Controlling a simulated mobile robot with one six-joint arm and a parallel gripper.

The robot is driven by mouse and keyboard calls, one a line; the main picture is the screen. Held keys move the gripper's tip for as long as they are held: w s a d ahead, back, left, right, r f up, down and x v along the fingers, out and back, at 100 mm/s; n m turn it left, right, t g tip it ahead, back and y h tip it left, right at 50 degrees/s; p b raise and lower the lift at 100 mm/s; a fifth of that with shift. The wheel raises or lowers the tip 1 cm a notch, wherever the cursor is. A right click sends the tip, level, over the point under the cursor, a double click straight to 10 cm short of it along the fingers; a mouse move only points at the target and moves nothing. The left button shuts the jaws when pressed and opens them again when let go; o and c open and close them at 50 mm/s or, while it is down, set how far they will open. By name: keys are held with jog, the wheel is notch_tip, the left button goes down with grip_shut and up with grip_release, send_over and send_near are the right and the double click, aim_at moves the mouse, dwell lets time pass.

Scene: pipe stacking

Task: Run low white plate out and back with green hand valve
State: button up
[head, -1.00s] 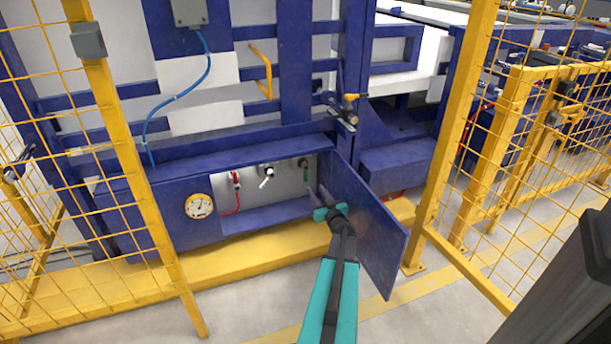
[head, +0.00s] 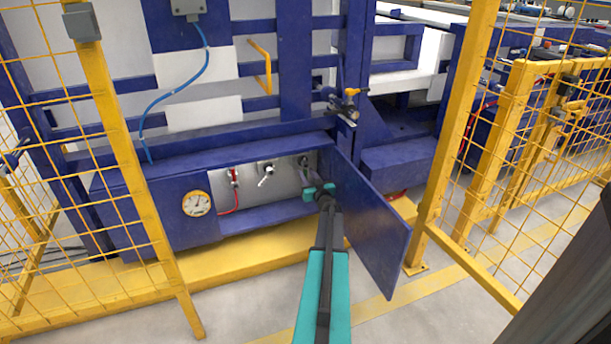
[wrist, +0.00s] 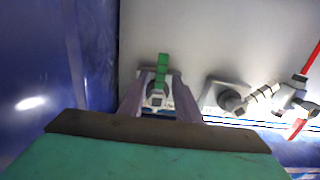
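The green hand valve (wrist: 161,70) is on the pale back wall of the recess, beside the open blue door. My gripper (wrist: 160,100) is open, with one finger on each side of the valve. I cannot tell whether the fingers touch it. In the head view my gripper (head: 308,178) reaches into the right end of the recess and largely hides the green handle. A lower white plate (head: 204,113) is on the blue frame above the recess, at the left.
The open blue door (head: 368,225) stands close to the right of my arm. A middle valve (head: 265,172) and a red-handled valve (head: 233,176) with a red hose are left of the gripper. Yellow posts (head: 125,150) and mesh fences flank the opening.

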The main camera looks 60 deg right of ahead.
jog(key=shift+b+x, duration=0.3)
jog(key=shift+x, duration=0.9)
grip_shut()
